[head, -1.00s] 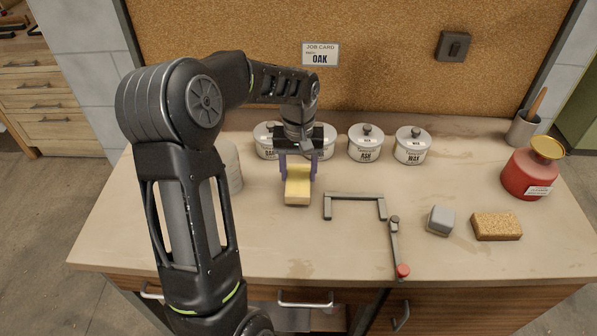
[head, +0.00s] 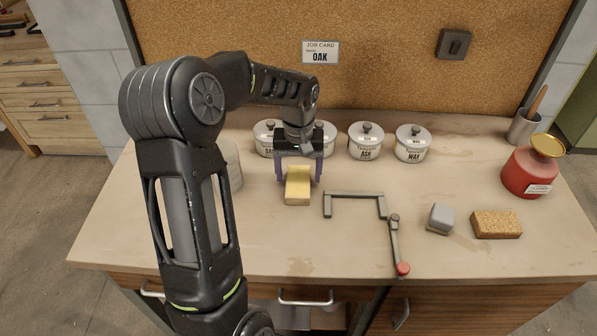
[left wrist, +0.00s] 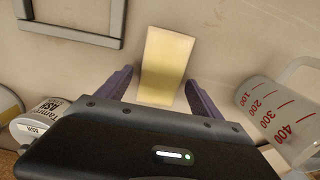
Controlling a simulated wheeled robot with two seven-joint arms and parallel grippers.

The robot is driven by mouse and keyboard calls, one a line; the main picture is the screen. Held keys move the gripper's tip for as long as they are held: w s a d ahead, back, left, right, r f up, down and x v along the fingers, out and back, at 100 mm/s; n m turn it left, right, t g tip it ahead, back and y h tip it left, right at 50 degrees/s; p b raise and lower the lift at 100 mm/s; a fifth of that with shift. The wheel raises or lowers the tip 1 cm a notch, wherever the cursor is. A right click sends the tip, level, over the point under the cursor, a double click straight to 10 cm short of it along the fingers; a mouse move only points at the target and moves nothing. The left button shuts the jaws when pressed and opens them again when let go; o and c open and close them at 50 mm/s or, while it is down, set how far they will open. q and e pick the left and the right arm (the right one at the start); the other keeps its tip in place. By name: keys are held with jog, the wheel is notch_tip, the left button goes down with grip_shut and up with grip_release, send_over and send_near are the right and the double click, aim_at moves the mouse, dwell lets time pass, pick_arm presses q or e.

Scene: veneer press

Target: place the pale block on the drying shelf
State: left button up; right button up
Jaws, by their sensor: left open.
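The pale block (head: 298,186) is a yellowish, oblong piece lying on the workbench top, left of centre in the head view. It also shows in the left wrist view (left wrist: 165,65), lying between and beyond the fingertips. My left gripper (head: 298,178) is open above the block's far end, with one purple finger on each side. In the left wrist view its two fingers (left wrist: 160,88) stand apart from the block with a gap on both sides. I see no drying shelf that I can make out. My right gripper is not in view.
Lidded pots (head: 366,142) stand along the back. A grey frame-shaped handle (head: 355,195) and a red-knobbed crank (head: 396,245) lie right of the block. A grey block (head: 440,218), a sponge (head: 497,225) and a red jar (head: 529,172) are farther right. A measuring jug (left wrist: 275,115) stands near the gripper.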

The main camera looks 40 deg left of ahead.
aim_at(298, 176)
pick_arm(q)
jog(key=shift+r, duration=0.45)
notch_tip(298, 176, up, 11)
jog(key=shift+r+b, duration=0.2)
jog(key=shift+b, duration=0.25)
jog(key=shift+o, duration=0.2)
